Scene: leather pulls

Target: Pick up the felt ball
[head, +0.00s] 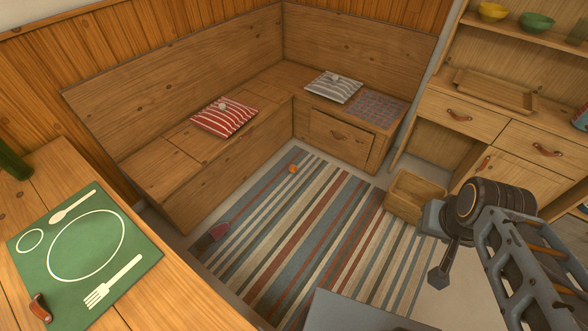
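A small orange ball (293,168), which looks like the felt ball, lies at the far end of the striped rug (318,215), in front of the corner of the wooden bench. Nothing covers it. My gripper (438,280) seems to be the dark end hanging below my arm at the right. It is well to the right of the ball, nearer the camera and apart from it. Whether its fingers are open or shut does not show, and I see nothing held in it.
A corner bench (225,150) carries a red striped cushion (223,118) and a grey striped cushion (333,87). A wooden crate (413,196) stands right of the rug. A dark red-tipped object (212,236) lies at the rug's left edge. A table (65,190) fills the lower left.

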